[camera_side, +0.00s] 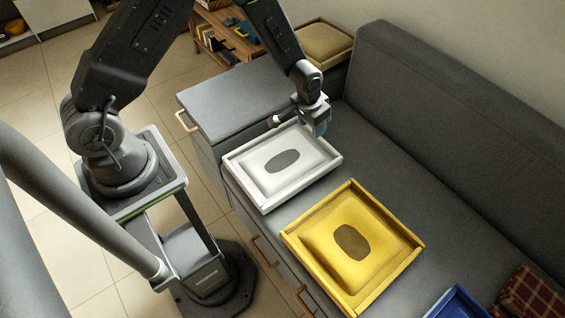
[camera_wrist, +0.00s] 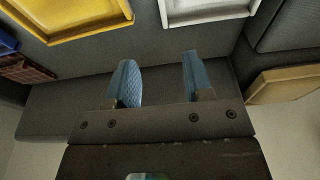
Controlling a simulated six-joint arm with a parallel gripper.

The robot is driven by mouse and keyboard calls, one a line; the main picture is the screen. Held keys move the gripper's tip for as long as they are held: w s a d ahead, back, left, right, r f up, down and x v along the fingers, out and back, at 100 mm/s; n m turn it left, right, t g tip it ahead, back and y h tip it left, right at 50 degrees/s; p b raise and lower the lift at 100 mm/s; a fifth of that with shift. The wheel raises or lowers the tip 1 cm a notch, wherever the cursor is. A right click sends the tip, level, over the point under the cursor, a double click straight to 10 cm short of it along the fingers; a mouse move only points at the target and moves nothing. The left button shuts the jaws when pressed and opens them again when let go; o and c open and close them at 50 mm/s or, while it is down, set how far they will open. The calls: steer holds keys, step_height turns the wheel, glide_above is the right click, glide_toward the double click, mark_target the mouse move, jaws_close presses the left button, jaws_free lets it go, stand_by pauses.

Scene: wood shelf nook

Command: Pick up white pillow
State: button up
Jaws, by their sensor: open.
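The white pillow (camera_side: 284,162) has a dark oval patch and lies in a white tray (camera_side: 264,207) on the grey sofa seat in the side view. My gripper (camera_side: 318,131) is above the far right corner of this tray, apart from the pillow. In the wrist view my gripper (camera_wrist: 158,80) shows two blue fingers spread apart with nothing between them. The edge of the white tray (camera_wrist: 208,16) shows at the top of that view; the pillow itself is out of view or cut off there.
A yellow pillow (camera_side: 348,243) lies in a yellow tray (camera_side: 291,243) nearer the camera. A blue tray (camera_side: 455,304) and a red checked cushion (camera_side: 530,300) are at lower right. The sofa backrest (camera_side: 450,95) rises behind. A tan pillow (camera_side: 322,42) is at the far end.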

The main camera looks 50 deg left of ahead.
glide_toward(305, 180)
steer(key=f, duration=0.1)
steer(key=w+f, duration=0.1)
steer(key=f, duration=0.1)
steer(key=shift+f+g, duration=0.15)
steer(key=shift+g, duration=0.25)
steer(key=shift+w+f, duration=0.15)
steer(key=shift+f, duration=1.35)
steer(key=shift+w+f, duration=0.15)
steer(key=shift+f, duration=1.3)
steer(key=shift+c, duration=0.5)
jaws_close()
